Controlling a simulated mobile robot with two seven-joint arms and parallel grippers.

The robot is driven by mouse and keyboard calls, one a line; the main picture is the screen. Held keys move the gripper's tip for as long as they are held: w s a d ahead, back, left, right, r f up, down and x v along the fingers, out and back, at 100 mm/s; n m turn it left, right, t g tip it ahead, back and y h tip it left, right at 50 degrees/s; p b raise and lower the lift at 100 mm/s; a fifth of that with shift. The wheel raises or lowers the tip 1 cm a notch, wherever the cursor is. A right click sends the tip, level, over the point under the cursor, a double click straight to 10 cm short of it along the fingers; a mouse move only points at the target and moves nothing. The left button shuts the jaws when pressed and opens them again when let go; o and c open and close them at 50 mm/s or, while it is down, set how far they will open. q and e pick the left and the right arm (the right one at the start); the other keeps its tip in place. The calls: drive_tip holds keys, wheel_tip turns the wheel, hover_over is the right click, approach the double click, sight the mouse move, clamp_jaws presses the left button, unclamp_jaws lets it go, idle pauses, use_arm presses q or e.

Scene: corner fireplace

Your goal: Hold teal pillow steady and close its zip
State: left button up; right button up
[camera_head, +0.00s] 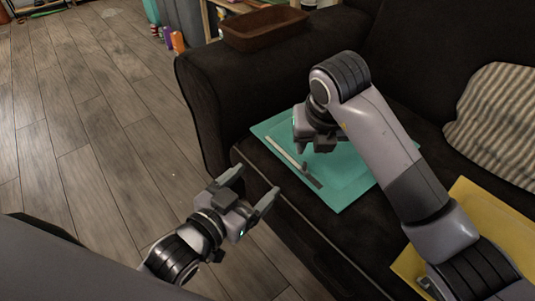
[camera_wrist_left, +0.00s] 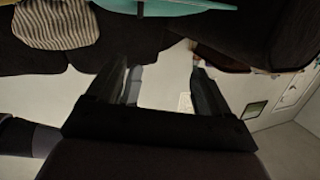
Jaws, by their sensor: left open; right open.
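The teal pillow (camera_head: 348,183) lies flat on the dark sofa seat, near its front edge. A zip strip (camera_head: 284,153) runs along its front-left side, pale at the far part and dark grey at the near part. A small grey piece (camera_head: 304,167) stands up where the two parts meet. My right gripper (camera_head: 313,149) is open over the pillow, above and right of the zip; whether it touches the cloth is unclear. My left gripper (camera_head: 262,184) is open and empty, in front of the sofa, left of the pillow. The pillow's edge shows at the top of the left wrist view (camera_wrist_left: 190,6).
A yellow pillow (camera_head: 462,203) lies at the right, partly under my right arm. A striped cushion (camera_head: 497,125) leans on the sofa back. A brown tray (camera_head: 264,28) rests on the sofa arm (camera_head: 240,75). The wooden floor (camera_head: 90,120) at the left is clear.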

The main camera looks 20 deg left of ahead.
sight(292, 149)
use_arm(q)
drive_tip(key=w+r+m+t+h, duration=0.2)
drive_tip(key=w+r+m+h, duration=0.15)
drive_tip(key=w+m, duration=0.6)
drive_tip(key=shift+w+d+f+m+g+h, duration=0.15)
drive_tip(key=shift+w+d+f+m+g, duration=0.3)
drive_tip(key=shift+w+f+m+g, duration=1.15)
drive_tip(key=shift+w+d+f+m+g+h, duration=0.15)
drive_tip(key=shift+w+d+f+m+g, duration=0.3)
drive_tip(key=shift+w+f+m, duration=1.3)
drive_tip(key=shift+w+d+f+m+g+h, duration=0.15)
drive_tip(key=shift+w+d+f+m+g, duration=0.25)
drive_tip(key=shift+w+f+m+g, duration=1.3)
drive_tip(key=shift+s+f+m+t, duration=0.4)
drive_tip(key=shift+s+m+t, duration=0.35)
drive_tip(key=shift+m, duration=0.25)
drive_tip(key=c, duration=1.3)
drive_tip(key=shift+s, duration=0.1)
drive_tip(key=shift+c, duration=0.6)
